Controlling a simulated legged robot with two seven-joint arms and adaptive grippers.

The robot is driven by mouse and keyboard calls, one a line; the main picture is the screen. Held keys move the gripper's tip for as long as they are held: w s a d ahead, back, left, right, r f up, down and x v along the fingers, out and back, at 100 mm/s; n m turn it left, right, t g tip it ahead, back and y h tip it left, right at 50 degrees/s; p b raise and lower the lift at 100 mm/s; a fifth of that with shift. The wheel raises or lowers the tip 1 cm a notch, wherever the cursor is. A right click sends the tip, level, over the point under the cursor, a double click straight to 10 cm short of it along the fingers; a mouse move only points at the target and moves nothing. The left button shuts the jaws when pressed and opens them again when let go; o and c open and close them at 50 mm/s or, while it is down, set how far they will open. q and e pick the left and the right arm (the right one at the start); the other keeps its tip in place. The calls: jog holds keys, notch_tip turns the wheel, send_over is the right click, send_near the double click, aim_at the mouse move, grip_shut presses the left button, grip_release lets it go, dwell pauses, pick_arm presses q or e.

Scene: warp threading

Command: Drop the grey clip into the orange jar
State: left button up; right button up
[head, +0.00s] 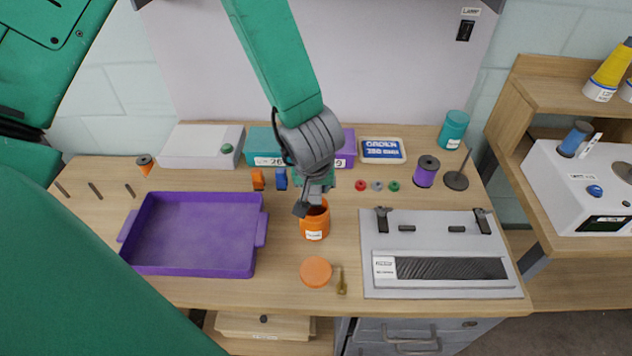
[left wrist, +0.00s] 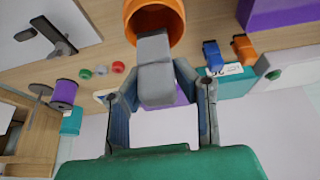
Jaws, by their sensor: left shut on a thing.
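The orange jar (head: 314,226) stands upright and open on the table, with a white label on its front. My left gripper (head: 318,191) reaches down from above, just over the jar's mouth. It is shut on the grey clip (left wrist: 155,68), which sits between the two fingers. In the left wrist view the clip's far end overlaps the opening of the jar (left wrist: 176,12). In the head view the clip (head: 301,208) shows dark at the rim's left side; I cannot tell whether it touches the rim. My right gripper is not in view.
An orange lid (head: 316,271) and a small brass piece (head: 341,281) lie in front of the jar. A purple tray (head: 262,232) is at left, a grey fixture (head: 440,286) at right. Orange (head: 258,179) and blue (head: 281,179) clips stand behind. A purple spool (head: 426,172) stands back right.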

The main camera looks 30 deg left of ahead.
pick_arm(q)
jog(key=shift+a+f, duration=0.1)
jog(key=shift+f, duration=0.35)
jog(key=o, duration=1.3)
jog(key=shift+r, duration=0.1)
notch_tip(320, 180, up, 8)
jog(key=p, duration=0.8)
jog(key=shift+p, duration=0.35)
jog(key=shift+r+p, duration=0.3)
jog(key=shift+r, duration=0.65)
